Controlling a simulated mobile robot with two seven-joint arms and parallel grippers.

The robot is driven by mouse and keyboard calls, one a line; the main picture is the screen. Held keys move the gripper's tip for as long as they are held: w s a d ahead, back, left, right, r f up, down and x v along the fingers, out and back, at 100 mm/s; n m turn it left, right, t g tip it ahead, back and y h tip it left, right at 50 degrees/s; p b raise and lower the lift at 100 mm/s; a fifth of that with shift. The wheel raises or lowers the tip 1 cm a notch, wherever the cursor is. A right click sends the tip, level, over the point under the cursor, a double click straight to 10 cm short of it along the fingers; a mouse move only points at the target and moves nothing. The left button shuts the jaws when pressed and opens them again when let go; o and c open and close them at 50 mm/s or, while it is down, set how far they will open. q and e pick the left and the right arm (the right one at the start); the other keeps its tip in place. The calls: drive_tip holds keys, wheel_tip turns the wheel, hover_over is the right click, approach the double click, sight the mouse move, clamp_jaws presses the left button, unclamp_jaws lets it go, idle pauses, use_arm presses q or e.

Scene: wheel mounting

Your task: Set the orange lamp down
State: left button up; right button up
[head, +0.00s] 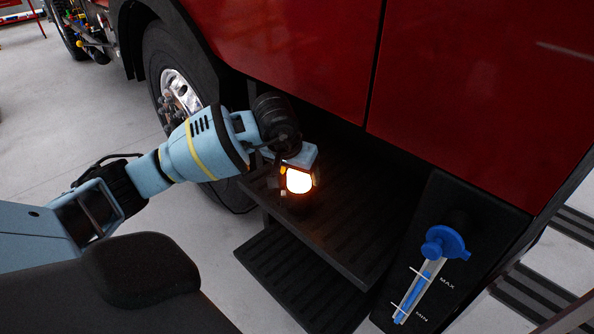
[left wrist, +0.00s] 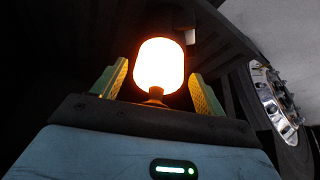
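The orange lamp (head: 298,181) glows brightly at the upper black step (head: 345,235) of the red truck, and appears upright on it. Its dark base is hard to make out against the step. My left gripper (head: 291,176) is at the lamp, reaching in from the left. In the left wrist view the glowing lamp (left wrist: 158,65) stands between the two fingers of the left gripper (left wrist: 160,88). The fingers are spread, with a dark gap on each side of the lamp. My right gripper is not in view.
A truck wheel (head: 180,90) is behind my left arm. A lower step (head: 290,285) juts out below the upper one. The red truck body (head: 280,45) overhangs the steps. A blue-capped fluid gauge (head: 443,245) is at the right. Open grey floor lies at the left.

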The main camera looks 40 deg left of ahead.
use_arm(q)
drive_tip(key=shift+r, duration=0.35)
drive_tip(key=p+v, duration=0.1)
drive_tip(key=v, duration=1)
drive_tip(key=shift+r, duration=0.3)
drive_tip(key=shift+s, duration=0.1)
